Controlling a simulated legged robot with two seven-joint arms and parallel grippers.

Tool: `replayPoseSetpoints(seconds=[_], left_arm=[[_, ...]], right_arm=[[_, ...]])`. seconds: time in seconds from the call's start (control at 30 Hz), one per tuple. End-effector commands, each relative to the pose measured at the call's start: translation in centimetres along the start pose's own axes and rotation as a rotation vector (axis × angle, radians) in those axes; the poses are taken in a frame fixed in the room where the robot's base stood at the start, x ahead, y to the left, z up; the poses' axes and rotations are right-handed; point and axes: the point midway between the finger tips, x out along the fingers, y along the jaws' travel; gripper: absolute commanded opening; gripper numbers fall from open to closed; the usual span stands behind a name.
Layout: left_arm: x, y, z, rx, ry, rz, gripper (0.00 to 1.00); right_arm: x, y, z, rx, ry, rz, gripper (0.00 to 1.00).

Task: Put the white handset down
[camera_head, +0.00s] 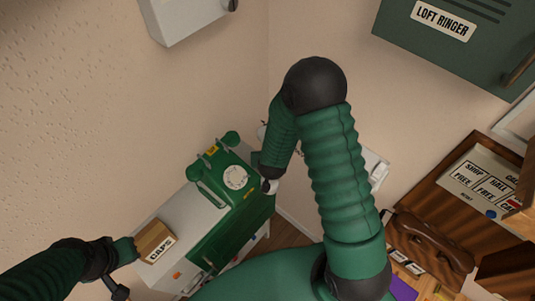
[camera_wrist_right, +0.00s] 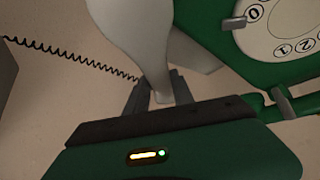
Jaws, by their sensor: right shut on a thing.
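The white handset (camera_wrist_right: 138,30) fills the upper middle of the right wrist view, and my right gripper (camera_wrist_right: 158,93) is shut on its narrow end. In the head view my right gripper (camera_head: 269,186) is just right of the green dial phone (camera_head: 236,177), with most of the handset hidden by my arm. The green phone's dial (camera_wrist_right: 285,25) shows close to the handset in the wrist view; I cannot tell whether they touch. My left gripper (camera_head: 125,250) is beside a small box marked CAPS (camera_head: 155,242); its fingers are not clear.
The green phone stands on a pale cabinet top (camera_head: 185,215) against the wall. A white surface (camera_head: 376,168) shows partly behind my right arm. A dark coiled cord (camera_wrist_right: 75,57) runs left of the handset. A LOFT RINGER box (camera_head: 440,40) and wooden panel (camera_head: 470,180) are at right.

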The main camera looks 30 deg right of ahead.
Motion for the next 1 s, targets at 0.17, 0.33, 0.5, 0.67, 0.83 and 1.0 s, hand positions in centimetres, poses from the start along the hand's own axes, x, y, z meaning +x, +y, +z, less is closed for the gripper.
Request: replayPoseSetpoints(seconds=[0.17, 0.33, 0.5, 0.67, 0.83, 1.0], left_arm=[[0.6, 0.0, 0.1, 0.000, 0.000, 0.000, 0.00], [0.6, 0.0, 0.1, 0.000, 0.000, 0.000, 0.00], [0.6, 0.0, 0.1, 0.000, 0.000, 0.000, 0.00], [0.6, 0.0, 0.1, 0.000, 0.000, 0.000, 0.00], [-0.1, 0.0, 0.0, 0.000, 0.000, 0.000, 0.00], [0.6, 0.0, 0.1, 0.000, -0.001, 0.000, 0.00]], right_arm=[[0.7, 0.0, 0.3, -0.002, -0.002, 0.001, 0.00], [0.7, 0.0, 0.4, -0.002, -0.005, 0.002, 0.40], [0.6, 0.0, 0.5, -0.002, -0.004, 0.002, 0.50], [0.6, 0.1, 0.5, -0.001, -0.004, 0.002, 0.50], [-0.4, -0.1, -0.1, -0.004, -0.003, 0.000, 0.50], [-4.0, -0.1, -0.1, -0.004, 0.000, 0.000, 0.50]])
